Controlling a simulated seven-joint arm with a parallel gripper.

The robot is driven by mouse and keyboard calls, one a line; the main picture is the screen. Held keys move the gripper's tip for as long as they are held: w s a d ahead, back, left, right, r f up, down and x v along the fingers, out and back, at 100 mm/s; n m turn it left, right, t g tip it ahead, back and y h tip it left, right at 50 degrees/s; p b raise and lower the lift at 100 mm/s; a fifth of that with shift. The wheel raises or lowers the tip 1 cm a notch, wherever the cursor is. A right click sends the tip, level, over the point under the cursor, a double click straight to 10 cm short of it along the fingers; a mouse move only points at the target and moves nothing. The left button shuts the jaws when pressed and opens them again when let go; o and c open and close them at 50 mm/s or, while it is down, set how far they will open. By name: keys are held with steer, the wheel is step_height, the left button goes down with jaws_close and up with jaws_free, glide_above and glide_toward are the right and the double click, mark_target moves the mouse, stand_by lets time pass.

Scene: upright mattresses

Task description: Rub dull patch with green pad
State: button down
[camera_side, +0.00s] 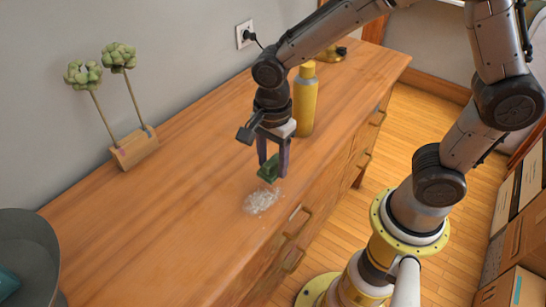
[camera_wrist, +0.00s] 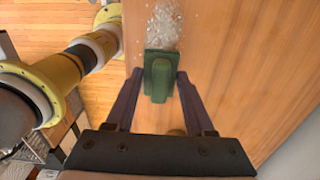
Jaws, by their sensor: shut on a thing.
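My gripper (camera_side: 272,165) is shut on the green pad (camera_side: 269,169) and holds it over the wooden dresser top, pointing down. In the wrist view the green pad (camera_wrist: 159,76) sits between the two purple fingers. The dull patch (camera_side: 261,201) is a whitish, speckled area on the wood near the front edge, just in front of the pad in the side view. It also shows in the wrist view (camera_wrist: 163,27), right beyond the pad's edge. I cannot tell whether the pad touches the wood.
A yellow bottle (camera_side: 305,98) stands behind my gripper on the dresser (camera_side: 160,210). A wooden holder with two green rosette plants (camera_side: 134,148) is at the back left. A dark grey bowl (camera_side: 28,250) stands at the front left. The wood between them is clear.

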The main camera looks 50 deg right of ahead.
glide_above(274, 189)
step_height(274, 189, down, 4)
steer(key=shift+a+f, duration=0.1)
steer(key=shift+f, duration=0.05)
steer(key=shift+w+a+f, duration=0.1)
steer(key=shift+a+f, duration=0.1)
steer(key=shift+a, duration=3.55)
steer(key=shift+f, duration=0.7)
steer(key=shift+d, duration=3.95)
steer(key=shift+a, duration=0.1)
